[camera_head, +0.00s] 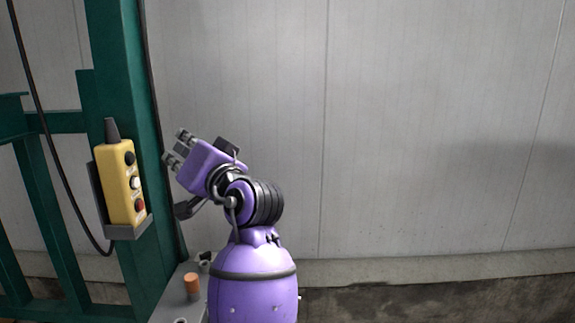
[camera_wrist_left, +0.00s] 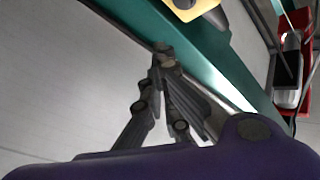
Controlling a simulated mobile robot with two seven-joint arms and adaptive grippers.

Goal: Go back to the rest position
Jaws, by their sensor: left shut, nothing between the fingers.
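My left gripper (camera_head: 174,148) is at the end of the purple arm, to the right of the green post and close to a yellow button box. It points up and to the left. In the left wrist view the dark fingers (camera_wrist_left: 163,60) come together at their tips, shut with nothing between them. The yellow button box (camera_head: 122,185) hangs on the post in a grey holder and has a black, a white and a red button. The gripper is apart from it in the head view. Part of the box also shows at the top of the left wrist view (camera_wrist_left: 192,8). My right gripper is not in view.
The green steel post (camera_head: 118,60) and frame stand at the left, with a black cable hanging down. A pale panel wall (camera_head: 430,130) fills the middle and right, which are clear. A red item (camera_wrist_left: 293,60) with a metallic cylinder shows at the right of the left wrist view.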

